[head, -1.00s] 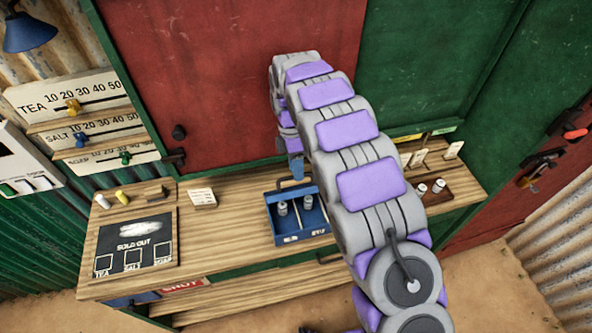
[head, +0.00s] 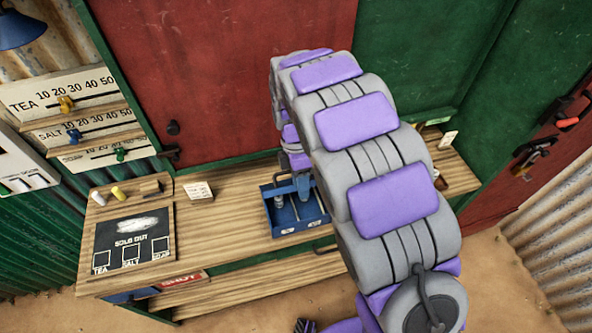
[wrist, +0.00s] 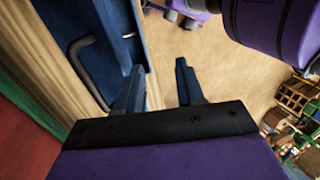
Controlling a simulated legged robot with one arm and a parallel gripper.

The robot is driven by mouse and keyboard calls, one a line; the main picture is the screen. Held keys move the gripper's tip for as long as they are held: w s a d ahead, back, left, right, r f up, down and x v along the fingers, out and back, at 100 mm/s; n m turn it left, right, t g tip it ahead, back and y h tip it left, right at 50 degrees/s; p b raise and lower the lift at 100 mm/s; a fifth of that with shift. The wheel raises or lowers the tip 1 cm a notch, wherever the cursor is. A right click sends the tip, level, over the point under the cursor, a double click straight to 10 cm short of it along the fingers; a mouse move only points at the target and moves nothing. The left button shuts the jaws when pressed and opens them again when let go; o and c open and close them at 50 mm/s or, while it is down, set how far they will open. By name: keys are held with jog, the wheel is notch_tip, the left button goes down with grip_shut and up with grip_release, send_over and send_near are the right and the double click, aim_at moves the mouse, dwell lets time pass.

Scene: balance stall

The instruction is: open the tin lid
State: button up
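No closed tin lid stands out clearly in either view. A blue open-topped box (head: 283,222) with compartments sits on the wooden counter in the head view, with small metal cylinders inside. My arm arches over the counter and its end comes down at the back of this box, hiding part of it. In the wrist view my gripper (wrist: 160,65) has its two dark blue fingers apart with nothing between them. A blue surface (wrist: 122,40) and a dark bent handle (wrist: 84,60) lie left of the fingers; whether they belong to the box I cannot tell.
The wooden counter (head: 222,231) holds a sold-out board (head: 135,232) and a small card (head: 198,191). Price sliders (head: 80,127) hang at the left. A red panel (head: 210,80) stands behind. My arm hides much of the right counter.

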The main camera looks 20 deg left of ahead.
jog(key=s+d, duration=0.3)
jog(key=s, duration=0.3)
jog(key=shift+d+r, duration=0.25)
jog(key=shift+r, duration=0.1)
